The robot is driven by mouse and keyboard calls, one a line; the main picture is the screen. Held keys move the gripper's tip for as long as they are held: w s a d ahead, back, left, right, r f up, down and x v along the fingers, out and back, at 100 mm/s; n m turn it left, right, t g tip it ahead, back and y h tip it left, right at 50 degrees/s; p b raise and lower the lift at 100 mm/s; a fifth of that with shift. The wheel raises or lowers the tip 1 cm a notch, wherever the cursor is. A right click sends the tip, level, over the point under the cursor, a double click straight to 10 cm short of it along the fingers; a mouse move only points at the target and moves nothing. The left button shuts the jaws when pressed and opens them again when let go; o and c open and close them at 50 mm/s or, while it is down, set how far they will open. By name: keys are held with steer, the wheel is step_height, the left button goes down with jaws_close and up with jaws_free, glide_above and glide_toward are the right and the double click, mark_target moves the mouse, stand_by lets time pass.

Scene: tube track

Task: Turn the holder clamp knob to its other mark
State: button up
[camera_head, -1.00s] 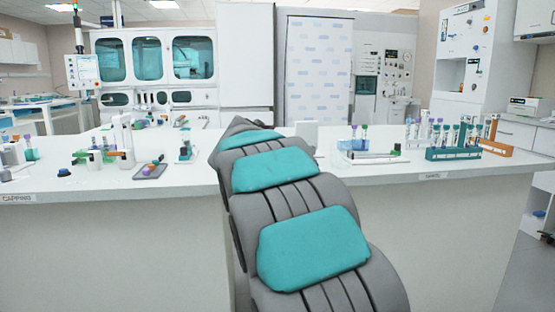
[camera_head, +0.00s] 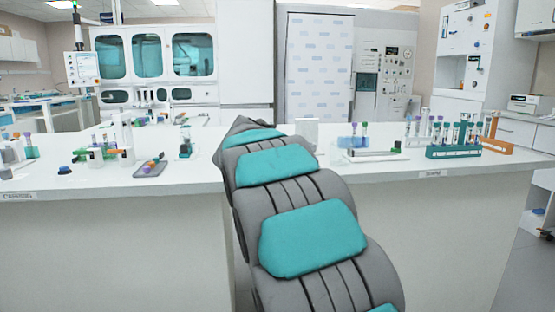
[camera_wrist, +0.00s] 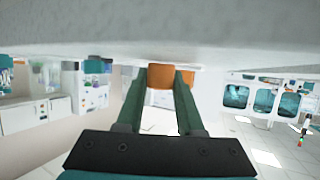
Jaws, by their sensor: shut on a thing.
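My gripper (camera_wrist: 160,82) shows in the wrist view, its two green fingers closed on an orange piece (camera_wrist: 160,76). The piece sits at the fingertips, close to the pale bench surface, which fills the top of that view. I cannot tell for sure whether this piece is the holder clamp knob, and no mark shows on it. In the head view my own grey and teal arm reaches over the bench and hides my gripper and whatever is at it.
The white bench (camera_head: 420,177) runs across the head view. Left of my arm are a white stand (camera_head: 125,150) and a grey tray (camera_head: 149,170) with coloured caps. To the right are a teal tube rack (camera_head: 453,152) and an orange rack (camera_head: 497,146).

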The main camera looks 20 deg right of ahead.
jaws_close()
steer(key=shift+n+t+y, duration=0.3)
steer(key=shift+n+y, duration=0.1)
steer(key=shift+r+n+t+y, duration=0.1)
steer(key=shift+n+t+y, duration=0.3)
steer(key=shift+a+n+t+y, duration=0.1)
steer(key=shift+n+t+y, duration=0.35)
steer(key=shift+n+y, duration=0.9)
steer(key=shift+a+n+t+y, duration=0.1)
steer(key=shift+n+t+y, duration=0.35)
steer(key=shift+n+y, duration=0.9)
steer(key=shift+d+n+y, duration=0.15)
steer(key=shift+n+y, duration=1.85)
steer(key=shift+y, duration=0.5)
steer(key=shift+n+g+y, duration=0.4)
steer(key=shift+n+y, duration=0.4)
steer(key=shift+y, duration=0.1)
steer(key=o, duration=1)
jaws_free()
